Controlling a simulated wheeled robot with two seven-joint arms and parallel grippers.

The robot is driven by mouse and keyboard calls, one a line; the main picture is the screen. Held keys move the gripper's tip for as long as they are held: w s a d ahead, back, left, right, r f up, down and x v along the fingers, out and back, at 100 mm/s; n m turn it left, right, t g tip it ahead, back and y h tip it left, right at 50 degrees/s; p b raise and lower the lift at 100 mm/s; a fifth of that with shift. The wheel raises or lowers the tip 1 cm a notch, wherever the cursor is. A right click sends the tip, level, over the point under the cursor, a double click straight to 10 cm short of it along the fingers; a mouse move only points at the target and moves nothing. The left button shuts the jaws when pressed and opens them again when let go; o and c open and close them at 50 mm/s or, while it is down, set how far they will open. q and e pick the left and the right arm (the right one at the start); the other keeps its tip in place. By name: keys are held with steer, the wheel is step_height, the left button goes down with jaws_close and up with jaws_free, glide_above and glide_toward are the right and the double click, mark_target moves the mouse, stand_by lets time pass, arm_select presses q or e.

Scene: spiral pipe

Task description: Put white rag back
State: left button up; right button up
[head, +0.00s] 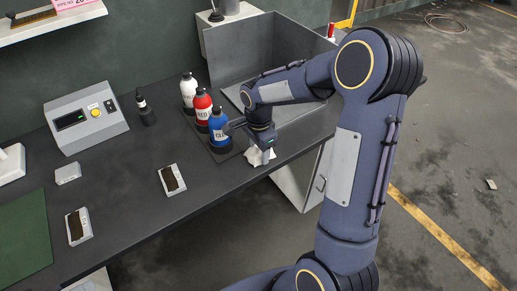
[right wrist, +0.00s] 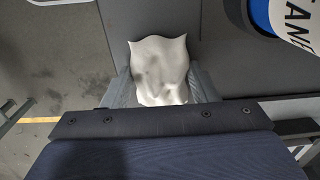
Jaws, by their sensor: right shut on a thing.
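The white rag (head: 257,156) is at the front edge of the dark workbench (head: 135,209), just right of the bottles. My right gripper (head: 262,150) is shut on it. In the right wrist view the crumpled rag (right wrist: 160,70) sits between the two fingers of my right gripper (right wrist: 163,90), with the dark bench surface behind it. I cannot tell whether the rag touches the bench. My left gripper does not show.
White, red and blue bottles (head: 218,128) stand in a row close to the left of my right gripper. A grey open-topped bin (head: 225,62) stands behind it. A control box (head: 87,119), a small dark bottle (head: 146,112) and small boxes (head: 172,180) are farther left.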

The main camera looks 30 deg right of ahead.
steer(key=shift+f, duration=0.15)
steer(key=shift+f, duration=0.15)
steer(key=o, duration=0.9)
